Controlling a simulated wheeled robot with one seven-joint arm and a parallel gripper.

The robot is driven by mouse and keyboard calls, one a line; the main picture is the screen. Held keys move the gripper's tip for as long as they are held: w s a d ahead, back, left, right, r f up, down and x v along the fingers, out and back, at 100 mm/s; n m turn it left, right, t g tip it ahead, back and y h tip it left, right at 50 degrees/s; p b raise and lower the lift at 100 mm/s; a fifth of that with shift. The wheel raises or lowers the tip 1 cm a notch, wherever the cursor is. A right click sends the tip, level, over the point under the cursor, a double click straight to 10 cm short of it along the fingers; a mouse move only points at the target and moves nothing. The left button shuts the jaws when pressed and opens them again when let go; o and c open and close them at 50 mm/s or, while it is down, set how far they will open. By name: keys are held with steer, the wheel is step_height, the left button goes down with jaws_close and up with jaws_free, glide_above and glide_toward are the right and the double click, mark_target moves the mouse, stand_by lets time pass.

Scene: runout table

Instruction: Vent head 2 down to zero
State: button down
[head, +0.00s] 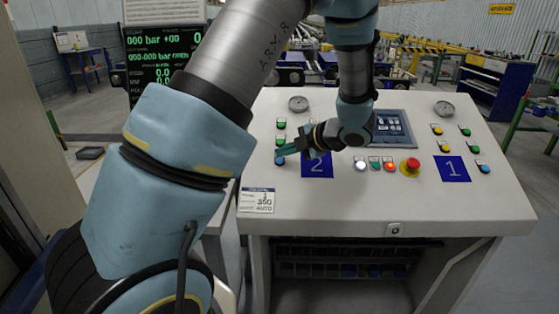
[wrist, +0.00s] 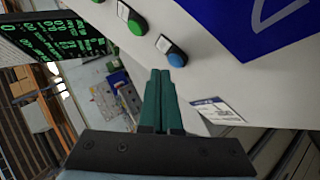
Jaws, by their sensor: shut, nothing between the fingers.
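The console (head: 340,205) has a blue plate marked 2 (head: 317,164) on its left half. A column of buttons stands left of that plate: an upper green button (head: 281,123), a lower green button (head: 280,140) and a blue button (head: 279,160). A round gauge (head: 298,104) sits above; its needle is too small to read. My gripper (head: 283,151) is shut and empty, its green fingertips close to the blue button. In the wrist view the fingertips (wrist: 160,76) are just below the blue button (wrist: 176,58); I cannot tell whether they touch. The lower green button (wrist: 136,25) is further up.
The plate marked 1 (head: 453,168) has its own buttons and gauge (head: 444,109) at the right. A screen (head: 162,62) reads 000 bar at left. A tag (head: 256,199) is on the front-left corner.

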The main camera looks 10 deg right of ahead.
steer(key=shift+f, duration=0.1)
stand_by(0.7)
steer(key=shift+w+f, duration=0.2)
steer(key=shift+f, duration=0.05)
steer(key=shift+w+d+f+b, duration=0.1)
steer(key=shift+w+f+b, duration=0.05)
steer(key=shift+f+b, duration=0.25)
stand_by(1.7)
steer(key=shift+s+r+p, duration=0.35)
steer(key=shift+r+p, duration=0.3)
steer(key=shift+r, duration=0.15)
steer(key=shift+r, duration=0.1)
steer(key=r+p, duration=0.1)
steer(key=s+r+p, duration=0.1)
steer(key=r, duration=0.1)
steer(key=s+r+p, duration=0.1)
steer(key=shift+a+r, duration=0.15)
steer(key=shift+a, duration=0.1)
stand_by(0.3)
